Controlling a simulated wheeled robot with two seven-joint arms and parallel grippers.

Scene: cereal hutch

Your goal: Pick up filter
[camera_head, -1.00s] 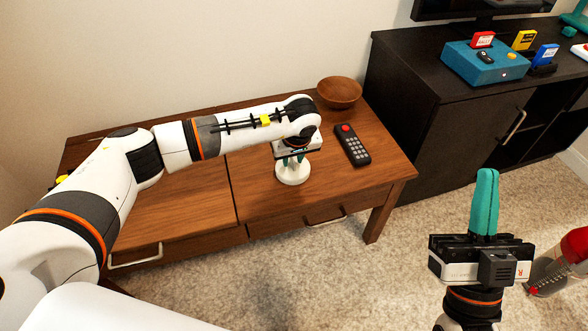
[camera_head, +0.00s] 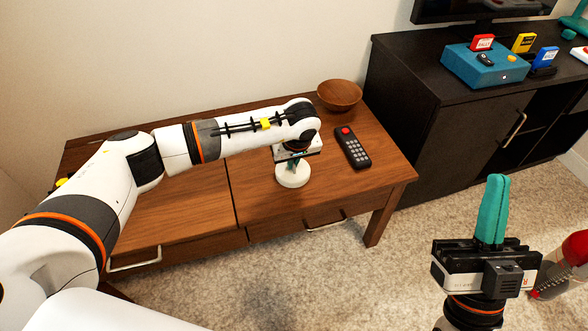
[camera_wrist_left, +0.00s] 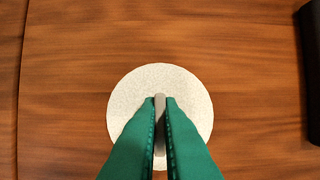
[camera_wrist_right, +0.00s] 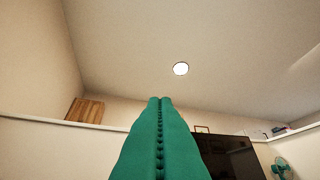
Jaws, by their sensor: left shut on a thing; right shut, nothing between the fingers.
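The filter (camera_head: 293,175) is a pale round disc with a thin grey upright tab on top. It is over the wooden table, in front of the bowl. In the left wrist view the disc (camera_wrist_left: 190,90) is seen from above, with the tab between my fingers. My left gripper (camera_head: 294,161) points down and is shut on the tab; its teal fingertips (camera_wrist_left: 160,100) show on either side. I cannot tell whether the disc still touches the table. My right gripper (camera_head: 493,182) is shut, empty and pointing up, away from the table; its fingers (camera_wrist_right: 160,100) meet.
A dark remote (camera_head: 352,147) lies right of the filter, and a wooden bowl (camera_head: 340,93) stands behind it. The wooden table (camera_head: 245,195) is otherwise mostly clear. A dark cabinet (camera_head: 410,100) stands to the right. A red and grey object (camera_head: 572,255) is beside my right gripper.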

